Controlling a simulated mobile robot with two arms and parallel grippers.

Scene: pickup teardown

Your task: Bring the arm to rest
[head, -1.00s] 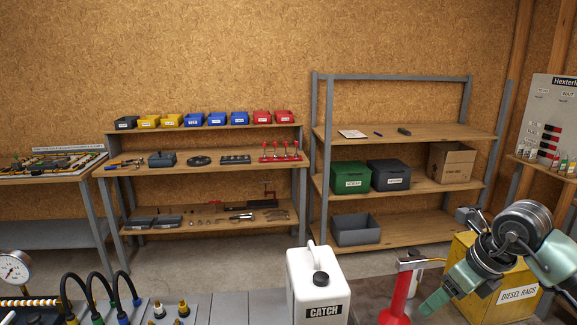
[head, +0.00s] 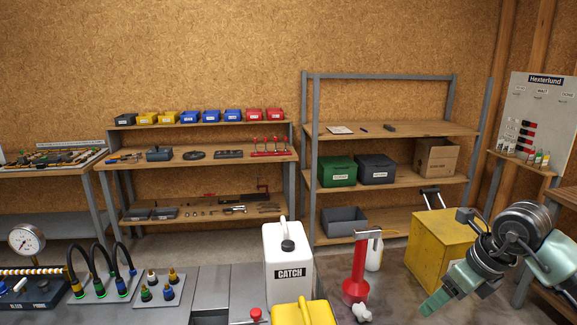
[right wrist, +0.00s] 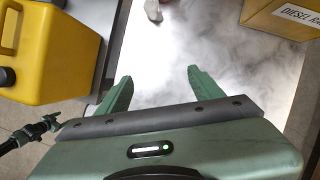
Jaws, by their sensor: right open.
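My right arm comes in from the right in the head view, folded and bent down. Its green gripper (head: 438,300) points down and left in front of the yellow bin. In the right wrist view the two green fingers stand wide apart with nothing between them, so the gripper (right wrist: 161,88) is open and empty. Below the fingers is a pale, shiny surface.
A white CATCH jug (head: 288,258), a yellow jug (head: 303,314) and a red stand (head: 358,270) are near the front. A yellow bin (head: 437,250) stands close behind my gripper. The yellow jug also shows in the wrist view (right wrist: 45,55). Shelves (head: 390,183) line the back wall.

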